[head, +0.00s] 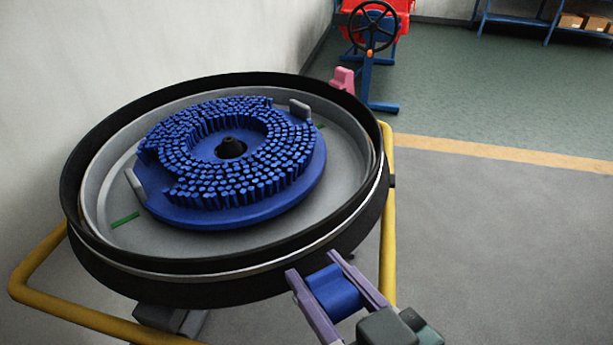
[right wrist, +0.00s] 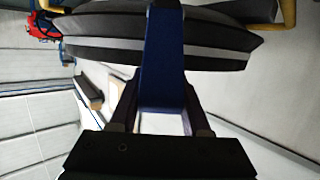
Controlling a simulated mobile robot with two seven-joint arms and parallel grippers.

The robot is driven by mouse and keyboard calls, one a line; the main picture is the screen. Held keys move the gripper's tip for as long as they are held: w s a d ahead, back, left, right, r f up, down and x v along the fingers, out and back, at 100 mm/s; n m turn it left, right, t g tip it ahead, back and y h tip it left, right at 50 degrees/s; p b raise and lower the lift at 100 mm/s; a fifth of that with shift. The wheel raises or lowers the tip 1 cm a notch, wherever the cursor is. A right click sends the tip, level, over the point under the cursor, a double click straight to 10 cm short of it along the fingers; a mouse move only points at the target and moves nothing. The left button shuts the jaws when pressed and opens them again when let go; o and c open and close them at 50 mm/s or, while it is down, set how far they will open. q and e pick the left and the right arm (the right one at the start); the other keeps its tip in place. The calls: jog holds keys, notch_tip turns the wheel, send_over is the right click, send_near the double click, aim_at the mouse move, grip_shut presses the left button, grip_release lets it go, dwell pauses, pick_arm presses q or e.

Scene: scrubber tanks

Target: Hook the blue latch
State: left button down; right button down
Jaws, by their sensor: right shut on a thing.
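The blue latch (head: 334,290) is at the near right side of the round black-rimmed tank (head: 200,289), just outside its rim. My right gripper (head: 315,267) is shut on the latch, with one finger on each side of it. In the right wrist view the blue latch (right wrist: 164,65) stands between the fingers and overlaps the tank's black and grey band (right wrist: 220,45). A dark piece covers its far end there. I cannot tell whether the latch is caught on the rim. My left gripper is not in view.
A blue round brush (head: 290,195) lies inside the open tank. A yellow tube frame (head: 387,240) runs around the tank. A wall is on the left; grey floor (head: 500,240) is clear on the right.

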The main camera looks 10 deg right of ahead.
dwell(0.3)
jog(key=c, duration=0.7)
grip_release()
jog(key=shift+w, duration=0.15)
jog(key=shift+c, duration=0.2)
jog(key=shift+o, duration=0.8)
jog(key=shift+w+a, duration=0.1)
jog(key=shift+o, duration=1.1)
jog(key=p+v, duration=0.1)
jog(key=v, duration=0.9)
